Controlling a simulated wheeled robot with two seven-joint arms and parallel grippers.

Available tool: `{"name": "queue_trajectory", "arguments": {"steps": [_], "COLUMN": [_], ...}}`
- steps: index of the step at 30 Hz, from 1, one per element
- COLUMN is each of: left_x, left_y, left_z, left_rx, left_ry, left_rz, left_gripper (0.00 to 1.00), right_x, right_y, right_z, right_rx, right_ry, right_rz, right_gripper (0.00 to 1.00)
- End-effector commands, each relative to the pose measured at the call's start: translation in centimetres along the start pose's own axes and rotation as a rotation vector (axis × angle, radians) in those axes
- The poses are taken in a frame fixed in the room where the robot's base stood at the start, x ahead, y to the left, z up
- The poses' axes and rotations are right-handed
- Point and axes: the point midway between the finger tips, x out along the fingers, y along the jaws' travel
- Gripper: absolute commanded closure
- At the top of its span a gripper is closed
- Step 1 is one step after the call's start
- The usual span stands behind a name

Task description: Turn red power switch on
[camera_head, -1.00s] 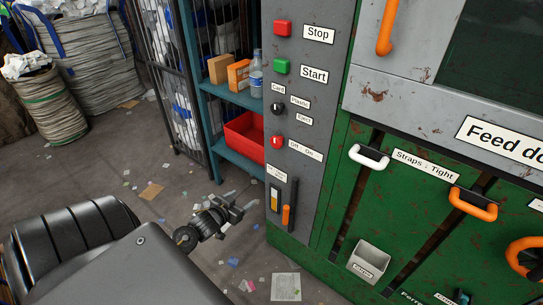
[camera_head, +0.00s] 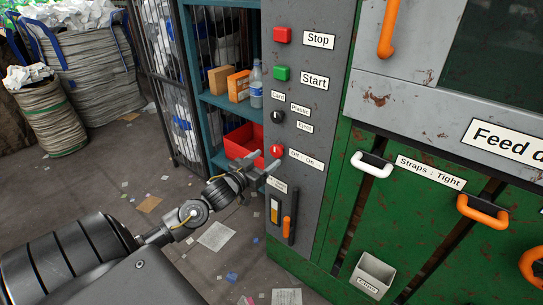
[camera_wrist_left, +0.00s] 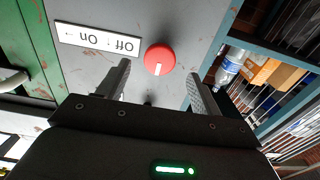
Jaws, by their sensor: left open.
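The red power switch (camera_head: 276,151) is a round red knob with a white mark on the grey control panel (camera_head: 325,120), beside a white "Off : On" label (camera_head: 306,160). In the left wrist view the knob (camera_wrist_left: 159,60) sits between the two fingers and beyond their tips, with its white mark visible. The label (camera_wrist_left: 98,40) is to its left there, upside down. My left gripper (camera_head: 262,168) is open and empty, close to the panel just below and left of the knob. I cannot tell whether a finger touches the panel. My right gripper is not in view.
Above the knob are a black selector (camera_head: 277,116), a green Start button (camera_head: 281,73) and a red Stop button (camera_head: 283,36). An orange lever (camera_head: 287,228) is below. A teal shelf (camera_head: 228,101) with a red bin (camera_head: 243,142) stands left of the panel.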

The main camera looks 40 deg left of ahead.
Motion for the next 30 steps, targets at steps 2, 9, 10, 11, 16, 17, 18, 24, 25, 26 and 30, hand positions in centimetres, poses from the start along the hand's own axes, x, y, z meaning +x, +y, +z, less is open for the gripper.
{"name": "queue_trajectory", "arguments": {"steps": [2,9,10,11,16,17,18,24,25,26,30], "left_x": [1.4,3.6,3.7,3.8,3.9,3.9,3.9,3.8,3.8,3.8,3.8], "left_y": [0.0,0.0,0.0,0.0,0.0,0.0,0.0,0.0,0.0,0.0,0.0], "left_z": [-0.1,0.0,0.0,0.0,0.0,0.0,0.0,0.0,0.0,0.0,0.0], "left_rx": [0.000,-0.001,0.000,0.000,0.000,0.000,0.000,0.000,0.000,0.000,0.000], "left_ry": [0.002,0.001,0.001,0.000,-0.001,-0.001,-0.001,-0.001,-0.001,0.000,0.000], "left_rz": [-0.001,-0.001,0.000,0.000,0.000,0.000,0.000,0.000,0.000,0.000,0.000], "left_gripper": [0.35,0.35,0.35,0.35,0.35,0.35,0.35,0.57,0.61,0.65,0.79], "right_x": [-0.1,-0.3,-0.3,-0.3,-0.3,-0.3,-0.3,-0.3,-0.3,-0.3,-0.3], "right_y": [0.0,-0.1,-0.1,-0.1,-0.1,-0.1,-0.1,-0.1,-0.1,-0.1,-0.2], "right_z": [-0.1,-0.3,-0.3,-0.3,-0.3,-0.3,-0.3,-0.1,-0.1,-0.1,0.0], "right_rx": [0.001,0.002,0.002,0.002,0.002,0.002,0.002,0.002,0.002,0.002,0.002], "right_ry": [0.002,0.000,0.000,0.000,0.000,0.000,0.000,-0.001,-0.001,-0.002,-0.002], "right_rz": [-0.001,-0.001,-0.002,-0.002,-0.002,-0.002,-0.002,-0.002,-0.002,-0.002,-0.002], "right_gripper": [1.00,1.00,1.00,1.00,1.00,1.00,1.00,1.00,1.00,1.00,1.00]}}
